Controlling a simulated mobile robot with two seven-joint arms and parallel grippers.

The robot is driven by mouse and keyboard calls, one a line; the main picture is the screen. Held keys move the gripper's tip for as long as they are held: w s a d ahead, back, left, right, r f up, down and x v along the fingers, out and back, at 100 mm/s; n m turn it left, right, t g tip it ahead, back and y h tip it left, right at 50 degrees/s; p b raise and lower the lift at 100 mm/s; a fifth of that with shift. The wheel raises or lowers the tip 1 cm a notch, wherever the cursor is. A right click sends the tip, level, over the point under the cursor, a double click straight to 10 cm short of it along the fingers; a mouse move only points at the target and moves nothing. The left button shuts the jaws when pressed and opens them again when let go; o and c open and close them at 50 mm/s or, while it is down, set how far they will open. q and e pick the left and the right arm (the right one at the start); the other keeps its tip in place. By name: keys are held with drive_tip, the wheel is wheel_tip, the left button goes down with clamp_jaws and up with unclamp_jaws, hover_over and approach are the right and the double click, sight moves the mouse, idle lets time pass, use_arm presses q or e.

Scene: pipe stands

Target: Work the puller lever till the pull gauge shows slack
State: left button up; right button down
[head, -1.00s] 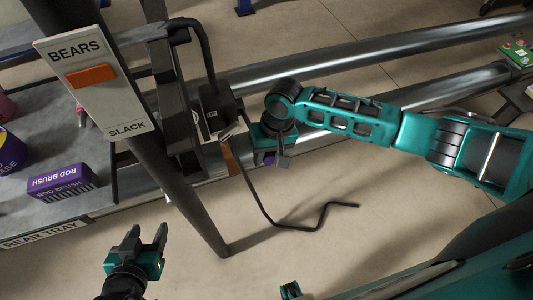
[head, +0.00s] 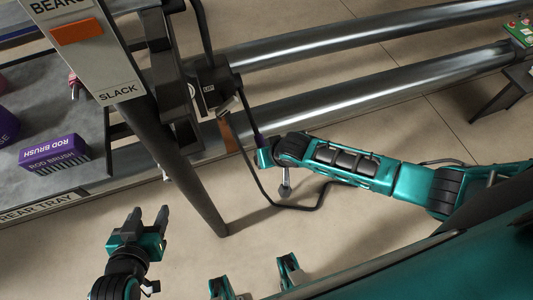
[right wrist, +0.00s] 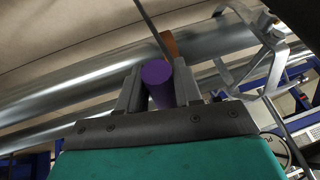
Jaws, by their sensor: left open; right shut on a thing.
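The pull gauge is a tilted pale board (head: 100,62) at the upper left of the head view, marked BEARS at the top and SLACK at the bottom. Its orange marker (head: 76,31) sits just below BEARS, far from SLACK. The black puller body (head: 212,82) is right of the dark post. Its lever ends in a purple grip (head: 259,140), and my right gripper (head: 263,151) is shut on that grip. In the right wrist view the round purple grip end (right wrist: 157,74) lies between the fingers. My left gripper (head: 148,217) is open and empty, low at left.
Two steel pipes (head: 380,95) run across behind the puller. A dark slanted post (head: 195,190) stands between my grippers. A grey rear tray (head: 85,180) at left holds a purple rod brush box (head: 55,153). A bent black rod (head: 290,206) hangs near the floor.

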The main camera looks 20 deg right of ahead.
drive_tip(key=c, duration=0.8)
unclamp_jaws()
drive_tip(key=shift+c, duration=0.2)
drive_tip(key=p+v, duration=0.4)
drive_tip(key=v, duration=0.9)
